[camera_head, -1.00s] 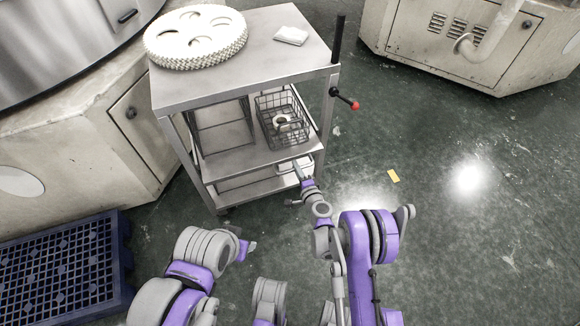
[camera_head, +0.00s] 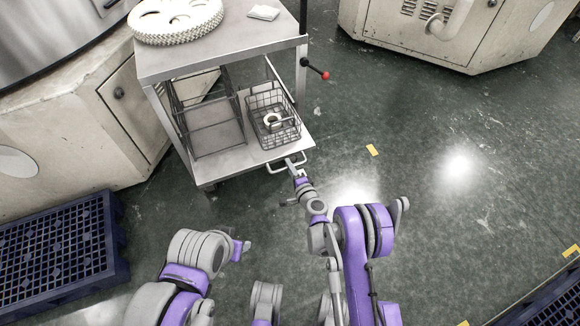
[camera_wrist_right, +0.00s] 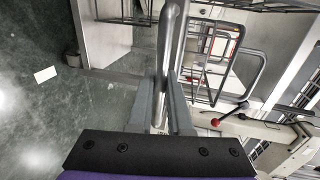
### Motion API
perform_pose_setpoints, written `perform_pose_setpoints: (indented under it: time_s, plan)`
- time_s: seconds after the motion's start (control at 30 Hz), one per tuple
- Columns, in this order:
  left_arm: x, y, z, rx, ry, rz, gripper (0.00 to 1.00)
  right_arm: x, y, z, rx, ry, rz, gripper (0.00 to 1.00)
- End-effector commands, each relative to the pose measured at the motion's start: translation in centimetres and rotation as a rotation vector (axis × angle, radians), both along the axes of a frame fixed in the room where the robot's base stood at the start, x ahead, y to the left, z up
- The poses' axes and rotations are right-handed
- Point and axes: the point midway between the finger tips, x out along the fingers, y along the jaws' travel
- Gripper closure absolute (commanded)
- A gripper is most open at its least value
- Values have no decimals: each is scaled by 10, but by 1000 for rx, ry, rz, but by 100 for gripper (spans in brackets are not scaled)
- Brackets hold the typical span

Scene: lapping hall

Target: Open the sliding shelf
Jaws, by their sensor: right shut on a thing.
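The sliding shelf (camera_head: 244,154) is the grey middle shelf of a metal trolley. It stands out from under the trolley top (camera_head: 215,62) towards me and carries a wire basket (camera_head: 290,133) and a dark wire rack (camera_head: 218,138). A bar handle (camera_head: 275,168) is on its front edge. My right gripper (camera_head: 298,171) is at this handle. In the right wrist view its fingers (camera_wrist_right: 162,112) are shut on the handle's metal bar (camera_wrist_right: 172,45). My left gripper (camera_head: 243,247) is low in the head view, apart from the trolley; its jaw opening is unclear.
A toothed white disc (camera_head: 176,18) and a small white block (camera_head: 263,12) lie on the trolley top. A red-knobbed lever (camera_head: 317,69) sticks out at its right. A blue pallet (camera_head: 60,245) is at the left. Green floor (camera_head: 440,220) is open at the right.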

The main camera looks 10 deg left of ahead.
Motion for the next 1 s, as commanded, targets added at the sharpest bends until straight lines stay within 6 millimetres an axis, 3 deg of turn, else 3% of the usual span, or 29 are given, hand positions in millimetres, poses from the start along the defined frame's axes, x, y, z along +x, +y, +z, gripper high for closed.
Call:
perform_pose_setpoints:
  time_s: [0.3, 0.33, 0.5, 0.83, 1.0]
  plan:
    - [0, 0, 0, 0, 0, 0, 50, 0, 0, 1, 1, 1, 0, 100]
    - [0, 0, 0, 0, 0, 0, 50, 0, 0, 1, 1, 1, 0, 79]
    - [0, 0, 0, 0, 0, 0, 50, 0, 0, 0, 1, 1, 0, 53]
    - [0, 0, 1, 0, 0, 0, 50, -3, -2, 1, 1, 0, -1, 53]
    - [-1, 0, 6, 0, -2, 0, 50, -21, -15, 7, -1, 0, -3, 53]
